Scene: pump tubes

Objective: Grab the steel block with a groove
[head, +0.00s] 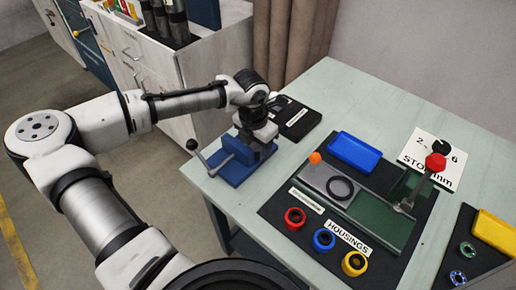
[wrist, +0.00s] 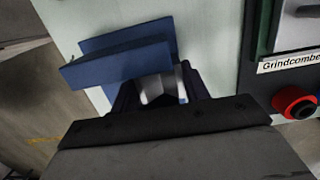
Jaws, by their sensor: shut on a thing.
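My gripper (head: 262,132) is above the blue vise (head: 228,172) at the left end of the table. In the wrist view my gripper (wrist: 160,92) has its dark fingers on both sides of a shiny silver piece, the steel block (wrist: 154,88), and is shut on it. The block sits beside or between the vise's blue parts (wrist: 120,52); I cannot tell whether it touches them. Its groove is not clear, and the fingers hide part of it. In the head view the block is hidden by my gripper and the vise.
The vise's handle (head: 200,156) sticks out left past the table edge. A black tray (head: 298,117) lies behind my gripper. Right of it are a blue box (head: 355,150), a green fixture (head: 385,225) with a red knob, and red, blue and yellow rings. Pale table (head: 240,205) shows between.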

